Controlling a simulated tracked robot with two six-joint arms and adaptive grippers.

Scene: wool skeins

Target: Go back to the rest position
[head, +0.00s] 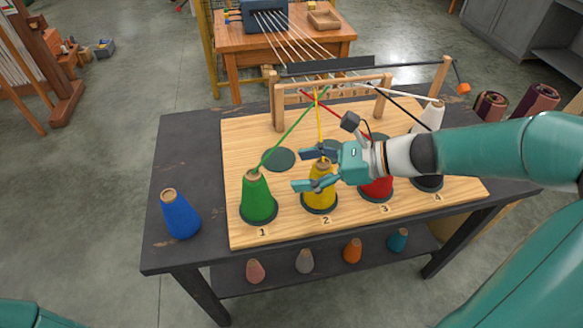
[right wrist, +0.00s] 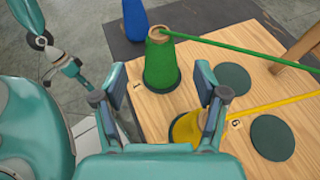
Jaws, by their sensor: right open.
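My right gripper (head: 302,170) is open over the board, its fingers on either side of the top of the yellow skein (head: 319,197) in the head view. In the right wrist view the yellow skein (right wrist: 186,129) is partly hidden by one finger, and nothing sits clamped between the fingers. I cannot tell whether a finger touches it. The yellow skein stands upright at place 2, its yarn running up to the wooden frame (head: 335,85). My left gripper (right wrist: 72,72) shows small in the right wrist view; its jaws are unclear.
A green skein (head: 257,200) stands at place 1, a red skein (head: 377,188) at place 3, and a white skein (head: 432,117) at the back right of the board (head: 285,228). A blue skein (head: 180,215) stands on the dark table left of the board. Yarns stretch to the frame.

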